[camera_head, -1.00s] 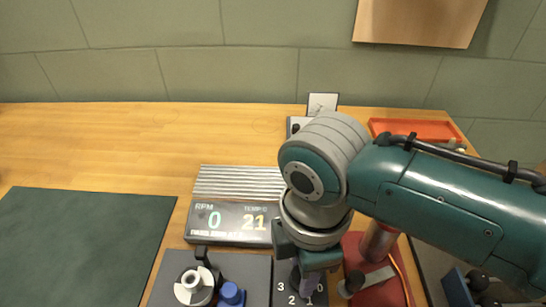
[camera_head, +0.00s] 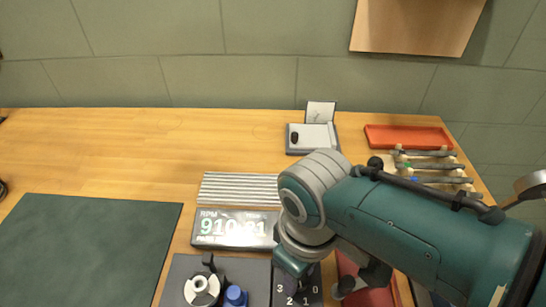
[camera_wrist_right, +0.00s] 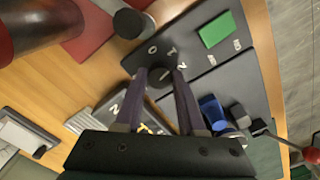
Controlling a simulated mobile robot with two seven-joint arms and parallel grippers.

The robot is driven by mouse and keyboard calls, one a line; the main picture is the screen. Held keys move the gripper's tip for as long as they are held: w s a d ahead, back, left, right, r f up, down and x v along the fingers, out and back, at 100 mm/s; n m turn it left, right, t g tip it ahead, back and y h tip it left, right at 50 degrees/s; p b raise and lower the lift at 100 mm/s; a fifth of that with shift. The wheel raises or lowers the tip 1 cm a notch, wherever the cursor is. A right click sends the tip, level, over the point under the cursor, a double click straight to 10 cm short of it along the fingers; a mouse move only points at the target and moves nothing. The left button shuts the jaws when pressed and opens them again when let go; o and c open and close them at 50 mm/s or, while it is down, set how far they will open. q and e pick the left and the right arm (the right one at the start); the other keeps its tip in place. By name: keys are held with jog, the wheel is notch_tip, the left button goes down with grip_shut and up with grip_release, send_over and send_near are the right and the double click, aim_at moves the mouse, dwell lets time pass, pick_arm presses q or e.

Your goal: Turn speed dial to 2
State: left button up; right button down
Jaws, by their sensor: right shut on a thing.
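The speed dial (camera_wrist_right: 160,74) is a small dark knob on a dark panel (camera_head: 312,290) marked with white numbers. In the right wrist view it sits between the purple fingers of my right gripper (camera_wrist_right: 160,84), which is shut on it. In the head view my right gripper (camera_head: 297,268) and arm cover the dial, and 3, 2 and 1 show below. The dial's pointer cannot be made out. The display (camera_head: 236,229) shows an RPM figure that looks like 910 and a temperature of about 21. My left gripper is not in view.
Left of the dial panel are a white round part (camera_head: 201,289) and a blue knob (camera_head: 235,297). A green block (camera_wrist_right: 215,30) lies on a dark panel. A red tray (camera_head: 408,137) and several tools are at back right.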

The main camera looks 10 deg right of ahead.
jog(key=m, duration=0.3)
jog(key=shift+m+p, duration=0.3)
jog(key=shift+p, duration=0.05)
jog(key=shift+m, duration=1.8)
jog(key=c, duration=0.5)
grip_release()
notch_tip(320, 180, up, 10)
jog(key=p, duration=0.6)
